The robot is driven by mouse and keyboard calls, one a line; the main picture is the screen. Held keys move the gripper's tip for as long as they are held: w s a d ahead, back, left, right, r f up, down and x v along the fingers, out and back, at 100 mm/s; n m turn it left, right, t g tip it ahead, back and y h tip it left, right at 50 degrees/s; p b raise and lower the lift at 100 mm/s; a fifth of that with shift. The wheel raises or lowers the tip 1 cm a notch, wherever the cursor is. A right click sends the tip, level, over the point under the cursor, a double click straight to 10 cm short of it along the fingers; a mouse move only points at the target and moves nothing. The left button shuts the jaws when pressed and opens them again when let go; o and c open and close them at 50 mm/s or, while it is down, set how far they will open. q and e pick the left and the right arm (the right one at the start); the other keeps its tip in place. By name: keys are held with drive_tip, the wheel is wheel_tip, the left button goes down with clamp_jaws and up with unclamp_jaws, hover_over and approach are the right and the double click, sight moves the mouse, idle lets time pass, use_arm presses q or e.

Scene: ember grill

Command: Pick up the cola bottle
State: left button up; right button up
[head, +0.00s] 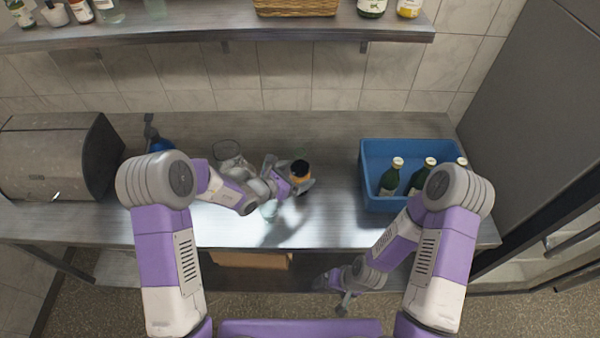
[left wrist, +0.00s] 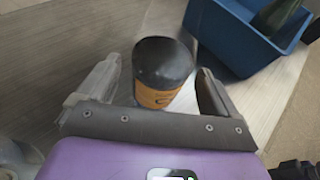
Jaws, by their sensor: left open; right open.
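A dark-topped container with an orange label (head: 300,171) stands on the steel counter near its middle. It may be the cola bottle; I cannot read its label. It also shows in the left wrist view (left wrist: 162,75), between the two fingers. My left gripper (head: 298,187) is open around or just beside it; I cannot tell whether the fingers touch it. My right gripper (head: 343,301) is open and empty, low in front of the counter's front edge.
A blue crate (head: 372,170) with several green bottles (head: 390,177) stands at the right of the counter. A clear glass vessel (head: 227,150) and a blue object (head: 161,146) are at the left, near a grey metal box (head: 50,160). A shelf (head: 200,38) hangs above.

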use_arm(q)
drive_tip(key=shift+x, duration=1.05)
drive_tip(key=c, duration=1.2)
drive_tip(key=shift+w+r, duration=0.1)
drive_tip(key=shift+c, duration=0.6)
drive_tip(key=shift+r, duration=0.2)
